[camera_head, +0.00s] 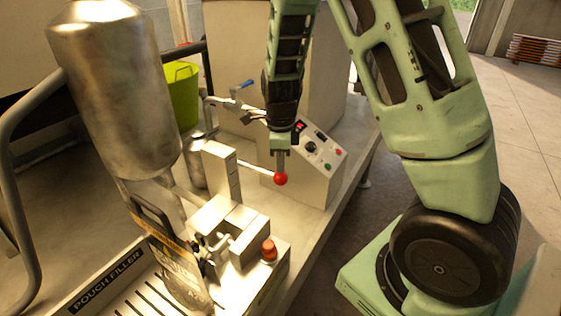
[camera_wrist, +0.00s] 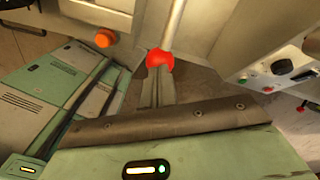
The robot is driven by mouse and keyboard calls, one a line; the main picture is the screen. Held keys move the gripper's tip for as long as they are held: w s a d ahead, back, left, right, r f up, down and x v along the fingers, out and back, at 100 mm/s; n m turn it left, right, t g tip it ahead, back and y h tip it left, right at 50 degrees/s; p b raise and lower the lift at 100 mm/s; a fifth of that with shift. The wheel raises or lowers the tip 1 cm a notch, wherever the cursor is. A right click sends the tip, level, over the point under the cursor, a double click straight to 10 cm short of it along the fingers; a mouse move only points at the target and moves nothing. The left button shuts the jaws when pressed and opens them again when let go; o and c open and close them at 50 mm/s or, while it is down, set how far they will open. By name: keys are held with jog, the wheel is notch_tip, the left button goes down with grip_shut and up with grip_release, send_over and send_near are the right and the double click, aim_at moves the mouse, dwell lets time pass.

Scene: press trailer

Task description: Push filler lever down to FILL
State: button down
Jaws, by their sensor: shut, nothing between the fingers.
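The filler lever is a pale metal rod (camera_head: 258,170) with a red ball knob (camera_head: 280,178), reaching right from the upright post of the pouch filler (camera_head: 215,165). My gripper (camera_head: 281,160) points down with its fingers shut and empty, right at the red knob. In the wrist view the red knob (camera_wrist: 159,58) is at the fingertips of my gripper (camera_wrist: 157,85), with the rod (camera_wrist: 173,25) running up from it. The fingertips appear to touch or nearly touch the knob; I cannot tell which. No FILL mark is readable.
A large metal tank (camera_head: 115,85) stands at the left. A control box (camera_head: 308,165) with buttons is close to the right of the lever. An orange-red button (camera_head: 269,250) is at the front. A pouch (camera_head: 178,270) stands at the filler. A green bucket (camera_head: 181,95) is behind.

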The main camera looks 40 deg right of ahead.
notch_tip(320, 180, up, 9)
jog(key=p, duration=0.8)
jog(key=shift+p, duration=0.4)
jog(key=shift+r, duration=0.1)
jog(key=s+a+n+y+b, duration=0.1)
jog(key=s+a+n+b, duration=0.25)
jog(key=a+n, duration=0.5)
jog(key=s+a+n+y+b, duration=0.1)
jog(key=s+a+n+b, duration=0.2)
jog(key=s+a+n, duration=0.35)
jog(key=s+a+f+n+b, duration=0.1)
jog(key=s+a+n+b, duration=0.2)
jog(key=s+a+n, duration=0.2)
jog(key=s+a+f+n+h+b, duration=0.1)
jog(key=s+a+n+b, duration=0.2)
jog(key=s+n, duration=0.5)
jog(key=a+n, duration=0.1)
jog(key=n, duration=0.4)
jog(key=shift+s+a+n, duration=0.35)
jog(key=shift+n, duration=0.05)
